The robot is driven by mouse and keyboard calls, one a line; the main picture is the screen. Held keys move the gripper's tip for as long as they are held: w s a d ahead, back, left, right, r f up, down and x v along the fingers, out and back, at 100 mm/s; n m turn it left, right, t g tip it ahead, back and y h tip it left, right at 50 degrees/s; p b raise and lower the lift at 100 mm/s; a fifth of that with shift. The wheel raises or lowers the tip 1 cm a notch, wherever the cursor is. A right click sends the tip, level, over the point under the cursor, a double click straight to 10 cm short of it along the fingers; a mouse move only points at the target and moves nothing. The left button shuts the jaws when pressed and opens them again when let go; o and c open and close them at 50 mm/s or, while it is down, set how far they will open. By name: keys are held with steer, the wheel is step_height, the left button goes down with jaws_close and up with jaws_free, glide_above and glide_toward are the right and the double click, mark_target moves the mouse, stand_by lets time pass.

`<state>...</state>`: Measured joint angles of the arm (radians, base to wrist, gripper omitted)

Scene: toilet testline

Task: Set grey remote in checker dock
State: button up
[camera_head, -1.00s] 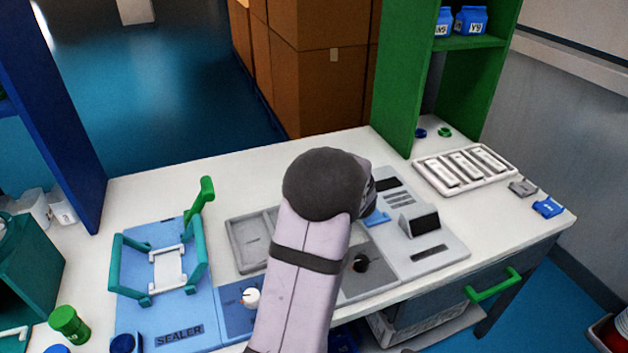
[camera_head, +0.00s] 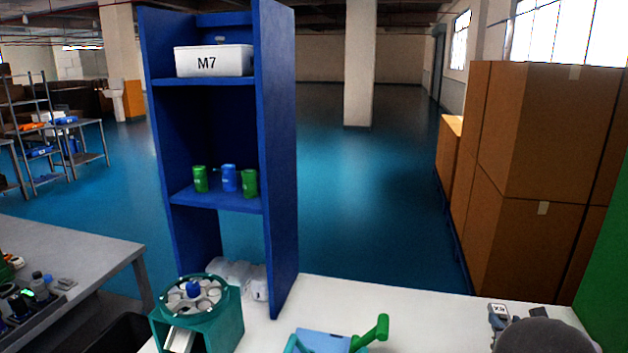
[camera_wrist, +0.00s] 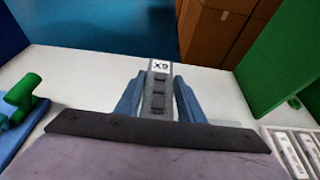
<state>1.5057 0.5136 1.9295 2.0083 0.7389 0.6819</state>
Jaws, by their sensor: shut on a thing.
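A grey remote (camera_wrist: 157,98) with dark buttons and a white X9 label is between the blue fingers of my gripper (camera_wrist: 159,84) in the wrist view. The fingers are shut on its sides, and its labelled end points away from me. In the head view the remote (camera_head: 498,316) shows at the lower right, just left of the dark rounded end of my arm. Its height over the white bench cannot be told. The checker dock is not clearly visible in either current view.
A green panel (camera_wrist: 272,55) stands right of my gripper, with a tray of white pieces (camera_wrist: 300,150) at the lower right. A green handle (camera_wrist: 20,98) rises at left. The blue shelf (camera_head: 278,150) and teal machine (camera_head: 222,320) stand left. Bare white bench (camera_head: 420,310) lies between.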

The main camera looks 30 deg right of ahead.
stand_by(0.7)
steer(key=shift+s+f+b, duration=0.1)
steer(key=shift+f+b, duration=0.5)
steer(key=shift+b, duration=0.1)
step_height(320, 180, down, 8)
steer(key=s+d+b, duration=0.2)
steer(key=b, duration=1)
steer(key=shift+f+b, duration=0.35)
steer(key=shift+f, duration=4.7)
steer(key=shift+f, duration=0.15)
